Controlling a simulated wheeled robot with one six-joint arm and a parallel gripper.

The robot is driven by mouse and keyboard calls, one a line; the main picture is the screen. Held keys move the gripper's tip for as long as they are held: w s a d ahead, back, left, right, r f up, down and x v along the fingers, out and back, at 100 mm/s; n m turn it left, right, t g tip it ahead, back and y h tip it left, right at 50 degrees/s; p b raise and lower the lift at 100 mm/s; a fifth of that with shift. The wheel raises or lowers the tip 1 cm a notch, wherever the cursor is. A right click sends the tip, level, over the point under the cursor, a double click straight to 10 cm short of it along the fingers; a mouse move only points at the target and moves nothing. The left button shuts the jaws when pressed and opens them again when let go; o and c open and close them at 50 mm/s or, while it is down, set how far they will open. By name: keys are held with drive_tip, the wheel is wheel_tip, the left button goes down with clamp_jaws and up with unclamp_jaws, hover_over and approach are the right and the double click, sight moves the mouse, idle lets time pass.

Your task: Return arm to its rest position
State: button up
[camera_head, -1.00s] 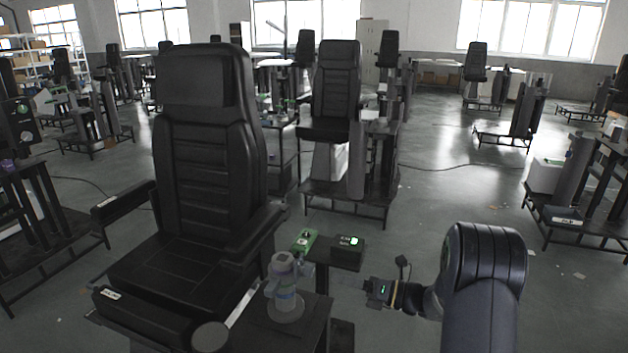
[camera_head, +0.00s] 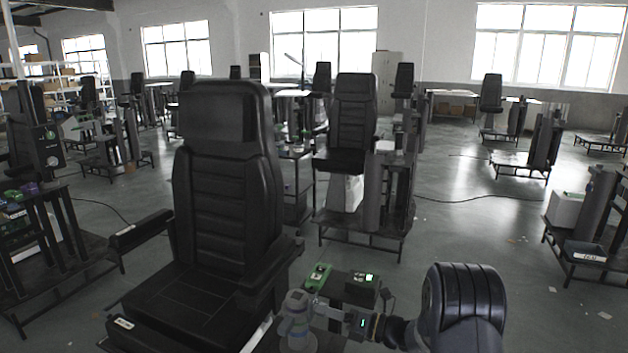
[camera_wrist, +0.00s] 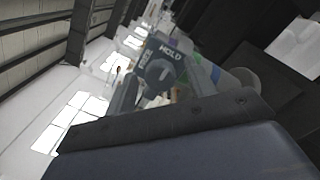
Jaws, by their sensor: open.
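My gripper (camera_head: 326,313) is low in the head view, right of the black chair, with its fingers pointing left. It is open. Its tips are close to a grey cylindrical post (camera_head: 296,322) beside the chair's armrest; I cannot tell whether they touch it. My black arm link (camera_head: 463,300) reaches in from the lower right. In the wrist view, a grey control unit with a round knob (camera_wrist: 159,71) and the word HOLD is close in front of the camera. A dark edge and a bluish surface of my own wrist fill the bottom of that view.
A black seat (camera_head: 225,190) on a lift column stands left of my gripper. A green device (camera_head: 318,276) and a black box with a lit green display (camera_head: 361,287) lie just behind the gripper. Floor to the right (camera_head: 470,235) is open; more seat stations stand further back.

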drive_tip(key=r+b+v, duration=0.1)
drive_tip(key=b+v, duration=0.2)
drive_tip(key=v, duration=0.8)
drive_tip(key=w+a+n+b, duration=0.3)
drive_tip(key=a+n+b, duration=0.5)
drive_tip(key=n, duration=1)
drive_tip(key=shift+w+f+g, duration=0.15)
drive_tip(key=shift+f+g, duration=0.05)
drive_tip(key=shift+g, duration=0.2)
drive_tip(key=shift+a, duration=0.1)
